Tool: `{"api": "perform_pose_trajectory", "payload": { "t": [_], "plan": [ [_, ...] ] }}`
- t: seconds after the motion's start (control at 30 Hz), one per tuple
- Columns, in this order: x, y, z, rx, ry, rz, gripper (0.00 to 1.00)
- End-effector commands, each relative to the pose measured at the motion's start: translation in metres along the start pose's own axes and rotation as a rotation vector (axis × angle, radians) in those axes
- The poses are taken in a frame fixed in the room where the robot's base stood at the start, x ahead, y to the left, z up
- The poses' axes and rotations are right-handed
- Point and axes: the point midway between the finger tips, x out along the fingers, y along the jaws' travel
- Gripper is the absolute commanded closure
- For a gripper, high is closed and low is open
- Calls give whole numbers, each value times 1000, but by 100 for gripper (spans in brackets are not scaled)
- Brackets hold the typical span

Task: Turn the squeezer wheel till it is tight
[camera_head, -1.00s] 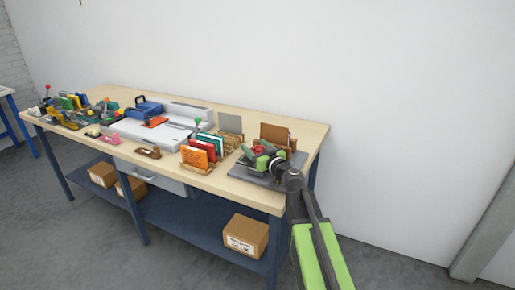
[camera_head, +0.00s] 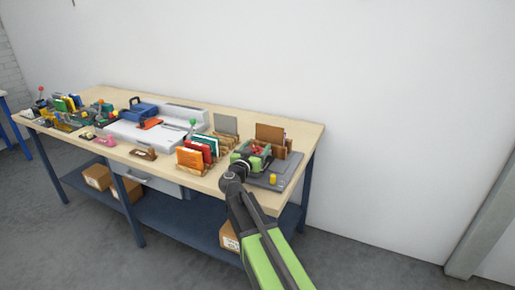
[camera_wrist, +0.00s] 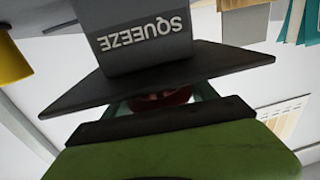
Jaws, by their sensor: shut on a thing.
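The squeezer stands on a grey base plate (camera_head: 288,172) near the right end of the bench. In the wrist view its grey block (camera_wrist: 140,35) carries the word SQUEEZE, upside down. The red squeezer wheel (camera_head: 255,149) is mostly hidden by my gripper. A red piece of the wheel (camera_wrist: 162,99) shows between the dark jaws in the wrist view. My gripper (camera_head: 252,155) is at the wheel, reaching in from the front, and is shut on it. How tight the wheel is cannot be seen.
A yellow knob (camera_head: 273,180) stands on the base plate, right of my gripper. A rack with brown boards (camera_head: 270,133) is behind. Coloured cards in racks (camera_head: 195,153) stand close on the left. A white flat machine (camera_head: 140,133) lies farther left.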

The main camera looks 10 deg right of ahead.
Motion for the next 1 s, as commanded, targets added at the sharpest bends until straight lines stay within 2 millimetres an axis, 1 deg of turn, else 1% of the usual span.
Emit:
{"api": "perform_pose_trajectory", "payload": {
  "t": [0.03,0.6,0.8,1.0],
  "plan": [
    [3,-3,-1,-2,1,42,74],
    [1,12,-1,-2,2,577,74],
    [-2,18,0,-1,2,728,74],
    [-6,22,0,-1,1,835,74]
  ]
}}
